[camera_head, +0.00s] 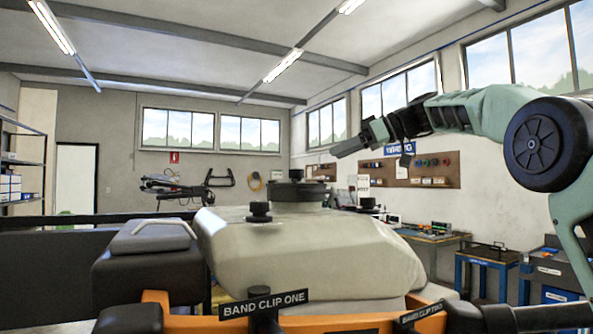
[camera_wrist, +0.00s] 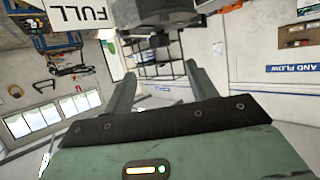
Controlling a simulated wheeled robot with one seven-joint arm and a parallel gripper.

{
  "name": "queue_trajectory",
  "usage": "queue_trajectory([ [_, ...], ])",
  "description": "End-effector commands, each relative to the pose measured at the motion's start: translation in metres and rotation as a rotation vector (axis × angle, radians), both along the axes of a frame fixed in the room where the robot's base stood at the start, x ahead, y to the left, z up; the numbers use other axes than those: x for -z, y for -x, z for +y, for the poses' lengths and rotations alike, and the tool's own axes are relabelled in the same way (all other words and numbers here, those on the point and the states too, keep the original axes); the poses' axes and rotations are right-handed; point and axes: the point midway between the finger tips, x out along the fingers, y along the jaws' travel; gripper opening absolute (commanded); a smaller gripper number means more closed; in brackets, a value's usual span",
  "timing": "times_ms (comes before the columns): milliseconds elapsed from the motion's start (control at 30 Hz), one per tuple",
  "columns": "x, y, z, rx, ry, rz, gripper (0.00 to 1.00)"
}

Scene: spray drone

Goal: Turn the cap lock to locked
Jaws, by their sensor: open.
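A pale tank (camera_head: 300,250) fills the lower middle of the head view. A wide dark cap (camera_head: 299,193) with a small raised part on top sits on it. A smaller black knob (camera_head: 258,212) stands to the left of the cap. I cannot tell which part is the cap lock or how it is set. My gripper (camera_head: 340,152) is in the air above and to the right of the cap, apart from it. In the wrist view its two fingers (camera_wrist: 162,85) are spread, with nothing held between them.
A "BAND CLIP ONE" label (camera_head: 264,304) stands in front of the tank, on the orange frame. A dark box with a grey lid (camera_head: 151,236) is left of the tank. Workbenches (camera_head: 487,255) line the right wall. A "FULL" sign (camera_wrist: 80,14) is close in the wrist view.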

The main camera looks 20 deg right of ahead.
Motion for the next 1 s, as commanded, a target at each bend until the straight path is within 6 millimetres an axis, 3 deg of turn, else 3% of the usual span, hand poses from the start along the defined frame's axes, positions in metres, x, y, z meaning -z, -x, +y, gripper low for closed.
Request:
queue_trajectory([
  [500, 0.038, -0.052, 0.081, -0.002, 0.001, 0.003, 0.57],
  [700, 0.047, -0.063, 0.096, -0.001, 0.001, 0.002, 0.57],
  [1000, 0.05, -0.065, 0.099, 0.0, 0.0, 0.001, 0.57],
])
